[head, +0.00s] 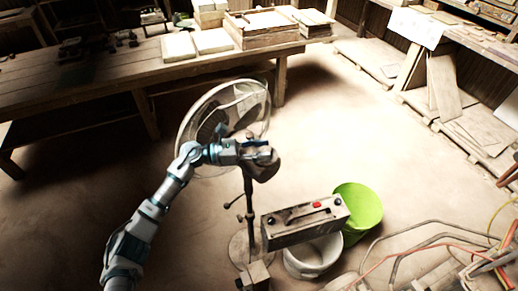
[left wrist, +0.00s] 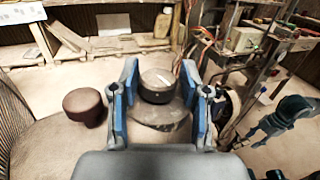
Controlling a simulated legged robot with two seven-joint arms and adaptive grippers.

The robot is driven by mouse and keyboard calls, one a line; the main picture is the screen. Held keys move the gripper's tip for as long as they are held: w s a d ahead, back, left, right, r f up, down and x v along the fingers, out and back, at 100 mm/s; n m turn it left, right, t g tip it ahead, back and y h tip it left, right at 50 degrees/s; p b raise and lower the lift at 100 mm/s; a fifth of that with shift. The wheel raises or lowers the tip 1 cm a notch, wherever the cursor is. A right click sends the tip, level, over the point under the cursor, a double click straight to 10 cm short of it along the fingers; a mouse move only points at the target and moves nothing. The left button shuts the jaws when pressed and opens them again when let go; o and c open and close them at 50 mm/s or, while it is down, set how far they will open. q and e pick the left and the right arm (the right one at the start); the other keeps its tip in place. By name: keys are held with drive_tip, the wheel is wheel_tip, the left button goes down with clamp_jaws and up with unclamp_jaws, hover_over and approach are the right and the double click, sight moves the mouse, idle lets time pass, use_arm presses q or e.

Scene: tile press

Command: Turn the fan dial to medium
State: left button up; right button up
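The standing fan has a round caged head (head: 262,97) on a thin pole (head: 249,215). My left gripper (head: 268,155) is at the back of the fan head, by its motor housing (head: 265,172).
A brown knob (left wrist: 84,104) stands on the housing left of the dial. A grey box with a red button (head: 305,219) is near the white bucket (head: 312,262) and the green bucket (head: 362,207). A workbench (head: 95,88) runs behind the fan. Hoses lie at the lower right.

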use_arm(q)
drive_tip(key=shift+o, duration=0.9)
drive_tip(key=shift+f, duration=0.15)
drive_tip(key=shift+a, duration=0.15)
drive_tip(key=shift+w+a, duration=0.1)
drive_tip(key=shift+a, duration=0.05)
drive_tip(key=a, duration=0.7)
drive_tip(key=shift+s+a, duration=0.25)
drive_tip(key=shift+s, duration=0.15)
drive_tip(key=shift+d+f, duration=0.1)
drive_tip(key=shift+s+f, duration=0.1)
